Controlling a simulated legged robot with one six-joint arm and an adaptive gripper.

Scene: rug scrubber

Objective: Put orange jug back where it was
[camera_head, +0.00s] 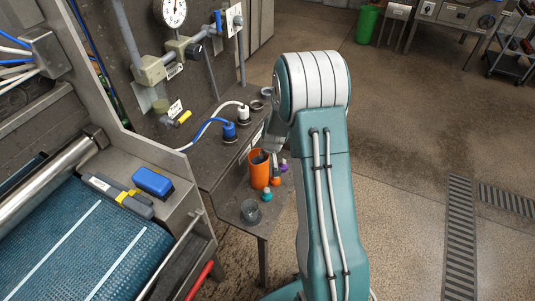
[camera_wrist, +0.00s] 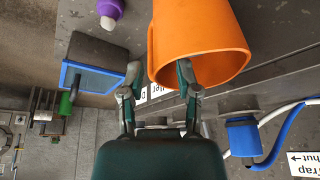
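The orange jug (camera_head: 259,174) stands upright on the grey metal bench, beside the arm, in the head view. It fills the upper middle of the wrist view (camera_wrist: 205,28), with its open rim facing the camera. My gripper (camera_wrist: 159,68) has its two fingers apart at the jug's rim. The right finger overlaps the mouth and seems to reach inside; the left finger is outside the jug's left edge. A gap shows between the fingers and the wall, so I cannot tell whether either touches. In the head view my arm partly hides the gripper.
Small bottles, purple (camera_head: 283,165) and teal (camera_head: 266,195), and a grey cup (camera_head: 251,211) stand near the jug. A blue connector (camera_head: 229,130) with a hose is behind. A blue block (camera_head: 152,181) lies on the left ledge. Open floor is at right.

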